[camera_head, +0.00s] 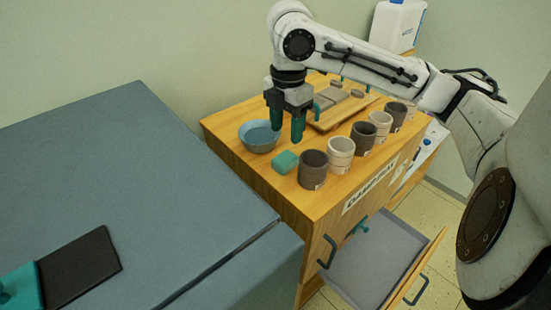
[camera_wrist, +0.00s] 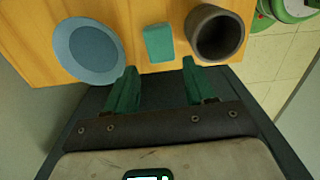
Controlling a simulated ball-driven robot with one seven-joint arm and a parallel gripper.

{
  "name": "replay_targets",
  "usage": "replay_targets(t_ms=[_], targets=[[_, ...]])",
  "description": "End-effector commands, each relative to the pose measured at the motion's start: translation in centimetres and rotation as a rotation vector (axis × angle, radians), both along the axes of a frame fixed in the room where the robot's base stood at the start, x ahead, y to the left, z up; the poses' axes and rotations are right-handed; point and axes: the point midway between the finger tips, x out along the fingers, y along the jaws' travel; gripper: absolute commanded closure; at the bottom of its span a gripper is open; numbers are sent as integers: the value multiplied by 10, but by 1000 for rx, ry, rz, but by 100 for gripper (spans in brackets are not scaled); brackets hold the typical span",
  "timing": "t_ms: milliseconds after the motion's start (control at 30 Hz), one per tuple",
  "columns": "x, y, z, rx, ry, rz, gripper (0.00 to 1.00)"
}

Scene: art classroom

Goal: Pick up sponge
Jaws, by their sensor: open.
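The sponge (camera_head: 285,161) is a small teal block lying on the wooden cabinet top, between a blue-grey bowl and a dark cup. In the wrist view the sponge (camera_wrist: 159,43) lies just beyond the gap between my fingertips, with the bowl to its left and the cup to its right. My gripper (camera_head: 285,122) has teal fingers and points down above the cabinet, next to the bowl. In the wrist view my gripper (camera_wrist: 160,72) is open with nothing between its fingers.
The bowl (camera_head: 259,136) and the near dark cup (camera_head: 313,168) flank the sponge closely. A row of several cups runs along the cabinet's right edge. A wooden board (camera_head: 328,121) lies behind. A drawer (camera_head: 375,262) stands open below. A blue-grey table (camera_head: 110,170) adjoins at left.

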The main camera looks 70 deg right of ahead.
Motion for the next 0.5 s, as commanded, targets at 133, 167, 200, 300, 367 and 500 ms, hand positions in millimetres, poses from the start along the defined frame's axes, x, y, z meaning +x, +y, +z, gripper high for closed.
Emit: replay_targets(t_ms=[133, 167, 200, 300, 367, 500], targets=[[-1, 0, -23, 1, 2, -1, 46], [-1, 0, -27, 1, 2, 0, 46], [0, 0, -30, 0, 1, 0, 46], [0, 0, -36, 0, 1, 0, 46], [0, 0, -40, -1, 0, 0, 46], [1, 1, -57, 0, 3, 0, 46]])
